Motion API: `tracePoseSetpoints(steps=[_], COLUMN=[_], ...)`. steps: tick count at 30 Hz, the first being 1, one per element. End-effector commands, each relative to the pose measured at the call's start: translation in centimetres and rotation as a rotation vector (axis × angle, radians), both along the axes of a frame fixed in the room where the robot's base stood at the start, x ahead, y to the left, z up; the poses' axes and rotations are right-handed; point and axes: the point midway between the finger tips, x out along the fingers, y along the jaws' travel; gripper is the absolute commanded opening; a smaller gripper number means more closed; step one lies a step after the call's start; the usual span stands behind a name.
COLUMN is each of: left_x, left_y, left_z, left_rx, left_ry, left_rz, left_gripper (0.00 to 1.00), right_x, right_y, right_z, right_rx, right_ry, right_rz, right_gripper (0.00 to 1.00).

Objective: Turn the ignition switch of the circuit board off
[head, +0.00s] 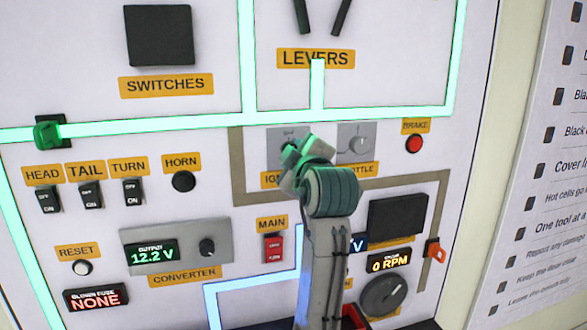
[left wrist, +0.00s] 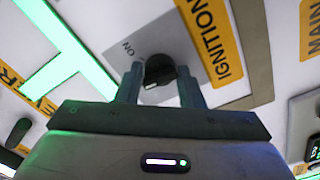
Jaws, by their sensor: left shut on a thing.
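The ignition switch (left wrist: 158,66) is a dark round knob on a grey plate (left wrist: 112,31) marked ON, beside a yellow IGNITION label (left wrist: 211,38). My left gripper (left wrist: 161,74) has its two fingers on either side of the knob and is shut on it. In the head view my left gripper (head: 294,154) covers the knob and most of the label, and only part of the grey ignition plate (head: 286,132) shows. I cannot tell which mark the knob points to. My right gripper is not in view.
The red main switch (head: 273,248) is below left. Green lit strips (head: 180,126) cross the board above. A converter (head: 176,247) reads 12.2 V.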

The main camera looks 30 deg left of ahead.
Motion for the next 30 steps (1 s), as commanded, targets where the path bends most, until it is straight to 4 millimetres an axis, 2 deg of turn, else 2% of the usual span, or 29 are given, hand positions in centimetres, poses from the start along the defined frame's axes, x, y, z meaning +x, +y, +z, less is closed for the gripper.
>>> tracePoseSetpoints(steps=[1, 6, 23, 24, 26, 30], left_x=[0.03, 0.03, 0.04, 0.04, 0.04, 0.02], left_y=[0.00, 0.00, -0.01, -0.01, 0.00, -0.01], left_z=[-0.20, -0.04, 0.16, 0.16, 0.15, 0.10], left_rx=[-0.011, -0.046, -0.063, -0.063, -0.064, -0.064], left_ry=[-0.017, -0.057, -0.078, -0.078, -0.077, -0.076], left_rz=[0.000, 0.000, -0.002, -0.002, -0.001, -0.001], left_gripper=[0.11, 0.11, 0.12, 0.42, 0.53, 0.53], right_x=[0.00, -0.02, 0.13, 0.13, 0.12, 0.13], right_y=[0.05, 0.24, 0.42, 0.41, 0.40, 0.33], right_z=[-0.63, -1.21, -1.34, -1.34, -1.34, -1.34], right_rx=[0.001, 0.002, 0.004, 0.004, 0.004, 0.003], right_ry=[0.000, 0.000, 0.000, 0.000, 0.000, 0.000], right_rz=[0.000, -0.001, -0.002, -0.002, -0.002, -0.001], right_gripper=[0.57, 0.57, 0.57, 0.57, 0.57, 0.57])
